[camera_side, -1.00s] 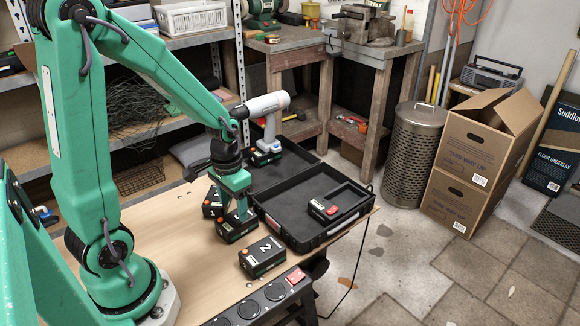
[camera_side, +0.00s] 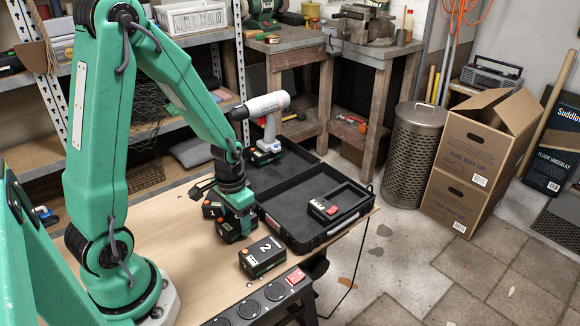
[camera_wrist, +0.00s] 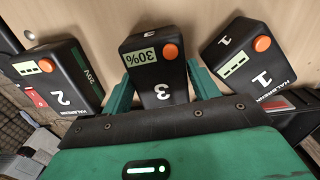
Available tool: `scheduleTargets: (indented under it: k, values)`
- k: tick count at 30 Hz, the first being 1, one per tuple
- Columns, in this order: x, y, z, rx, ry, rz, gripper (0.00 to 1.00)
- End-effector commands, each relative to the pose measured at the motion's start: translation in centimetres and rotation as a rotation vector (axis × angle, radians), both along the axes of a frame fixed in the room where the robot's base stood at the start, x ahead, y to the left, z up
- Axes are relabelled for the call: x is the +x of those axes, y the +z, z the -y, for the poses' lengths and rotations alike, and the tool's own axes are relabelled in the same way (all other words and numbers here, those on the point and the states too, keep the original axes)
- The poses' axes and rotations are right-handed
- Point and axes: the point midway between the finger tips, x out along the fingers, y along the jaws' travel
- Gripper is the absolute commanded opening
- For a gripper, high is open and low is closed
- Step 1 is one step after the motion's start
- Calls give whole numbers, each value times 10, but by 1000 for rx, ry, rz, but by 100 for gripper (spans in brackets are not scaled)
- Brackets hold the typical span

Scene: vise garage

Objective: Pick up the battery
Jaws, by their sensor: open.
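Battery 3 (camera_wrist: 155,70), black with an orange button and a 30% label, stands on the bench between the two green fingers of my gripper (camera_wrist: 158,84) in the wrist view. The fingers are open and lie on either side of it; contact cannot be told. Battery 1 (camera_wrist: 243,58) is to the right and battery 2 (camera_wrist: 55,78) to the left. In the side view my gripper (camera_side: 238,222) is low over battery 3 (camera_side: 229,234), partly hiding it. Battery 1 (camera_side: 211,209) is just behind, and battery 2 (camera_side: 262,257) stands apart in front.
A white drill (camera_side: 268,125) stands behind. A power strip (camera_side: 250,308) runs along the front edge. Bare bench (camera_side: 180,235) lies left of the batteries.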

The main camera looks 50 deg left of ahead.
Motion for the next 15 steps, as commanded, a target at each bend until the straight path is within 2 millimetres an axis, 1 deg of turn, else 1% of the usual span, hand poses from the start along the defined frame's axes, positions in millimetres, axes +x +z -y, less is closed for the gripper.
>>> scheduleTargets:
  k: [11,12,14,15]
  values:
    - [0,0,0,0,0,1,60]
    - [0,0,0,0,0,1,58]
    - [0,0,0,0,0,1,46]
    - [0,0,0,0,0,1,38]
